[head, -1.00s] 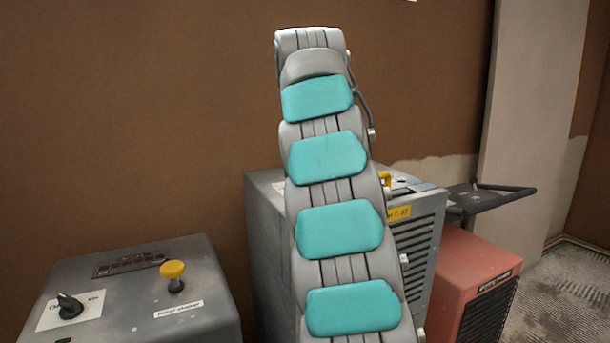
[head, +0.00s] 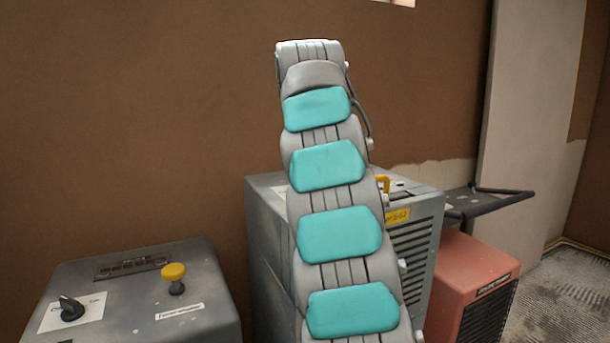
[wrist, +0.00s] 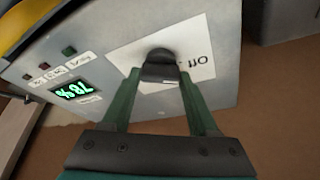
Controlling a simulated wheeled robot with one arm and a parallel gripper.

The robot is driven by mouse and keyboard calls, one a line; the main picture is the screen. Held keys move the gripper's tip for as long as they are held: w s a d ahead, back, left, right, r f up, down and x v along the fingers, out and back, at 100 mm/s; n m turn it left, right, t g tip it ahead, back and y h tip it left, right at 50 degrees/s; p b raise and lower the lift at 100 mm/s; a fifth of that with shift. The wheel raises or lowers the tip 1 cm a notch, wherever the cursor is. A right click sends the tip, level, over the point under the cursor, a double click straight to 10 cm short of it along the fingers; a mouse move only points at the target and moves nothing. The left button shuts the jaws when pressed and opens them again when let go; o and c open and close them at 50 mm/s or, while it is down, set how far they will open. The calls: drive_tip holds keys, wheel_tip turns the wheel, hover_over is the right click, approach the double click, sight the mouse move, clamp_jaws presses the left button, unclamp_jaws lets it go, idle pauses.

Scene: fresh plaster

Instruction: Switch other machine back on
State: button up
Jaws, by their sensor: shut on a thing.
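In the wrist view my gripper (wrist: 161,80) is shut on a black rotary knob (wrist: 160,64), one green finger on each side of it. The knob sits on a white label, with "Off" readable beside it. This grey panel (wrist: 215,35) also has a lit green display (wrist: 72,91) and small indicator lights (wrist: 68,51). In the head view a grey machine (head: 265,225) with a yellow tag (head: 397,215) and side vents stands behind my arm. My arm hides part of its top, and my gripper is out of sight there.
A second grey machine (head: 130,310) at the lower left has a black dial (head: 71,308) and a yellow mushroom button (head: 174,277). A red machine (head: 465,275) with a dark handle (head: 500,195) stands at the right. Bare floor (head: 570,290) shows at the far right.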

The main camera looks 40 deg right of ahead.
drive_tip(key=c, duration=0.5)
drive_tip(key=shift+o, duration=0.2)
drive_tip(key=shift+w+a+m, duration=0.1)
drive_tip(key=shift+m, duration=0.5)
drive_tip(key=shift+r+m+h, duration=0.3)
drive_tip(key=shift+r+m, duration=0.05)
drive_tip(key=shift+m, duration=0.15)
drive_tip(key=shift+f+m+g, duration=0.1)
drive_tip(key=shift+m+g, duration=0.2)
drive_tip(key=shift+m, duration=0.1)
drive_tip(key=shift+f, duration=0.4)
drive_tip(key=o, duration=1.4)
drive_tip(key=shift+r, duration=0.1)
drive_tip(key=shift+r, duration=0.1)
